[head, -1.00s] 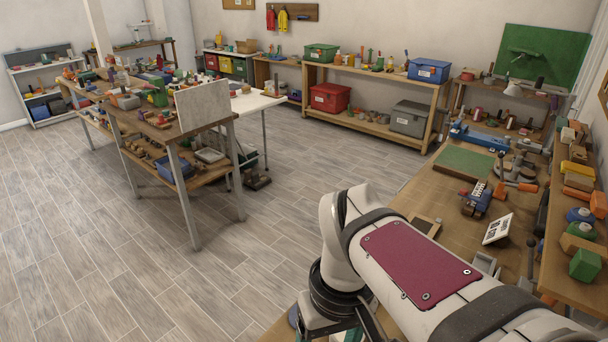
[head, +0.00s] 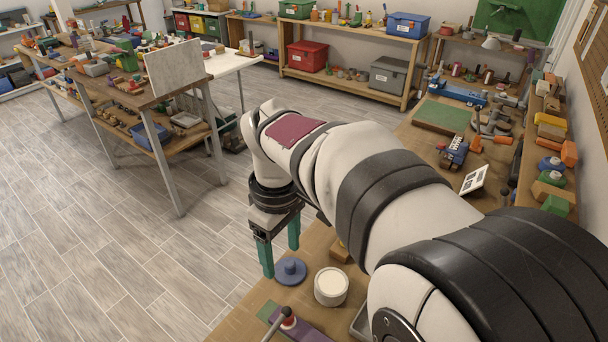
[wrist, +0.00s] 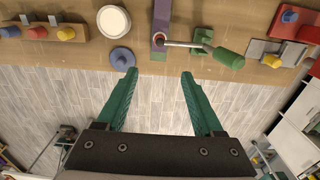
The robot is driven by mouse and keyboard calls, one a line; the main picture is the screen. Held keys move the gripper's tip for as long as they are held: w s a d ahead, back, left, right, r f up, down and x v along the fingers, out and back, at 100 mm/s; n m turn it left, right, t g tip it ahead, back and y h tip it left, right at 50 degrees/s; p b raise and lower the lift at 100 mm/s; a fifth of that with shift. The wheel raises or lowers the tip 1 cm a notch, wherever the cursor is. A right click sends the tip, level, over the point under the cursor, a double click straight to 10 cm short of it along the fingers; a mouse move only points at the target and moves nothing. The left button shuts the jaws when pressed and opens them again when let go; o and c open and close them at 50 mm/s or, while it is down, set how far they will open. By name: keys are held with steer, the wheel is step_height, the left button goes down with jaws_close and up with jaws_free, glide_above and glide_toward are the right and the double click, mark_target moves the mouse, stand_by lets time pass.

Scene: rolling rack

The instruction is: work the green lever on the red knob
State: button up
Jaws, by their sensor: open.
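In the head view my gripper (head: 281,262) hangs by the bench edge, beside a blue disc.
The blue disc (wrist: 121,57) and a white round pot (wrist: 113,21) stand left of the plate. A block with coloured knobs (wrist: 38,33) is farther left. A grey fixture with a yellow knob (wrist: 272,60) and a red box (wrist: 292,24) are at right. Open floor lies beyond the bench edge.

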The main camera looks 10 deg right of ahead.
steer(key=s+d+f+m+y, duration=0.1)
steer(key=s+d+f+m, duration=0.1)
steer(key=s+m, duration=0.65)
steer(key=s+d+f+m+y, duration=0.15)
steer(key=s+m, duration=0.45)
steer(key=s, duration=0.6)
steer(key=n+h, duration=0.3)
steer(key=n, duration=1)
glide_toward(287, 310)
steer(key=shift+d+y, duration=0.2)
steer(key=shift+y, duration=0.05)
step_height(287, 310, down, 11)
steer(key=shift+f, duration=0.2)
steer(key=r, duration=0.4)
steer(key=shift+d+r, duration=0.2)
steer(key=shift+d, duration=0.05)
steer(key=s+d+r, duration=0.3)
steer(key=d+r, duration=0.3)
steer(key=d, duration=0.4)
steer(key=w+a+r+m, duration=0.1)
steer(key=w+r+m, duration=0.1)
steer(key=r, duration=0.5)
steer(key=w+a+r+m, duration=0.1)
steer(key=a+r+m, duration=0.1)
steer(key=r+m, duration=0.3)
step_height(287, 310, up, 3)
steer(key=shift+w+a+f, duration=0.15)
steer(key=shift+w+a, duration=0.1)
steer(key=shift+w, duration=0.1)
